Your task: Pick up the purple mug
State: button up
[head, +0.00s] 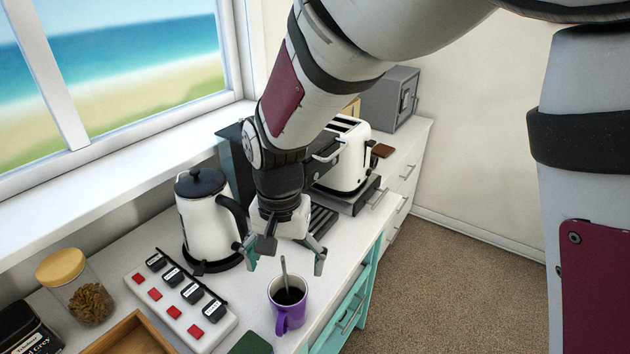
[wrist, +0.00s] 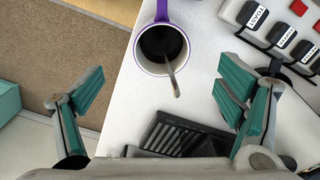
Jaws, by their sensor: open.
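The purple mug (head: 288,302) stands upright on the white counter near its front edge in the head view. It holds a dark liquid and a spoon (head: 284,270) that leans on its rim. My gripper (head: 283,258) is open and empty, above the counter and a little behind the mug. In the wrist view the mug (wrist: 162,50) shows at the top middle, beyond the open fingers of my gripper (wrist: 162,95). The fingers are apart from the mug. Its handle points away from my gripper.
A white kettle (head: 203,215) stands left of my gripper. A white panel with labelled switches (head: 180,300) lies left of the mug. A glass jar (head: 78,285) and a wooden tray (head: 130,335) are at the lower left. A toaster (head: 343,155) stands behind. A dark green item (head: 250,344) is near the mug.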

notch_tip(320, 180, down, 14)
jog(key=shift+a, duration=0.1)
jog(key=c, duration=1.6)
jog(key=shift+r, duration=0.15)
jog(key=shift+r, duration=1.65)
jog(key=shift+s+d+r+p, duration=0.2)
jog(key=shift+s+d, duration=0.85)
jog(key=shift+s, duration=1.4)
jog(key=shift+s+d+r+p, duration=0.1)
jog(key=shift+s+d+r, duration=0.2)
jog(key=shift+s+d, duration=1.45)
jog(key=shift+s+d+r+p, duration=0.1)
jog(key=shift+s+d+r, duration=0.2)
jog(key=shift+s, duration=2.8)
jog(key=shift+c, duration=0.2)
jog(key=shift+d, duration=0.1)
